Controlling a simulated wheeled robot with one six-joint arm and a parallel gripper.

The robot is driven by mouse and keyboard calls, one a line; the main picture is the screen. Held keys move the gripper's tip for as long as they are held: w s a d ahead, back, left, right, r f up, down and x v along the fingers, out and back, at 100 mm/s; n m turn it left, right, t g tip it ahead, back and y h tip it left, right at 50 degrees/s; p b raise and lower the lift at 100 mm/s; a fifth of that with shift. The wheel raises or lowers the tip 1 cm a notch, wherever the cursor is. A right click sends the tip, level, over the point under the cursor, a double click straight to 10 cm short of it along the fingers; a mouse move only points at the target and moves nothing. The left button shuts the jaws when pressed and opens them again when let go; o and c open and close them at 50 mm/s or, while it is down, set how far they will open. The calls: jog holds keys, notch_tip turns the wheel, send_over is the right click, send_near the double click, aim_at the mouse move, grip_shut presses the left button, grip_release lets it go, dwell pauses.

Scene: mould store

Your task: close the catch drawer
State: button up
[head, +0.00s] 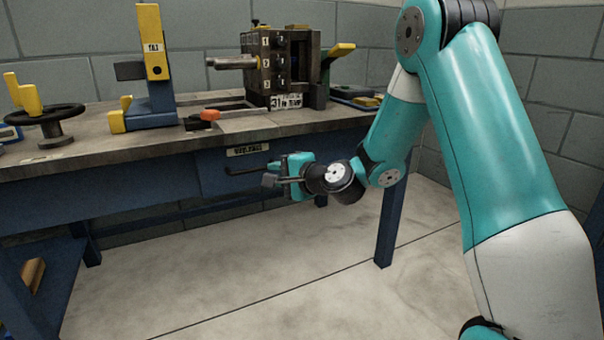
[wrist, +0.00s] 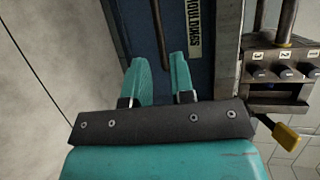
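The catch drawer (head: 215,174) is a dark blue front under the bench top, with a white label (head: 247,150) and a dark bar handle (head: 246,170). I cannot tell how far it stands out. In the wrist view the drawer front (wrist: 214,62) lies beyond my fingers, with the handle (wrist: 159,34) and the label reading "MOULDINGS" (wrist: 194,28). My gripper (head: 270,177) is at the right end of the handle, in front of the drawer.
A blue bench leg (head: 391,225) stands right of my gripper. The floor (head: 290,270) in front is clear.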

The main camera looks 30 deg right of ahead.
jog(key=v, duration=0.8)
jog(key=shift+s, duration=0.15)
jog(key=shift+d, duration=0.1)
jog(key=s+a+r+n+g+y+p, duration=0.1)
jog(key=s+a+r+n+g+y, duration=0.1)
jog(key=s+a+n+g, duration=0.45)
jog(key=s+a+r+n+g+y+p, duration=0.25)
jog(key=a+n, duration=0.35)
jog(key=a, duration=0.3)
jog(key=s+a+r+n+g+h+p, duration=0.2)
jog(key=s+n+g+h, duration=0.35)
jog(key=s+n, duration=0.85)
jog(key=s+r+m+p, duration=0.2)
jog(key=r+p, duration=1.6)
jog(key=r, duration=0.1)
jog(key=s+r+m+p, duration=0.2)
jog(key=r+p, duration=1.7)
jog(key=shift+d+p, duration=0.3)
jog(key=shift+d, duration=0.05)
jog(key=shift+s+r+g, duration=0.1)
jog(key=shift+g, duration=0.15)
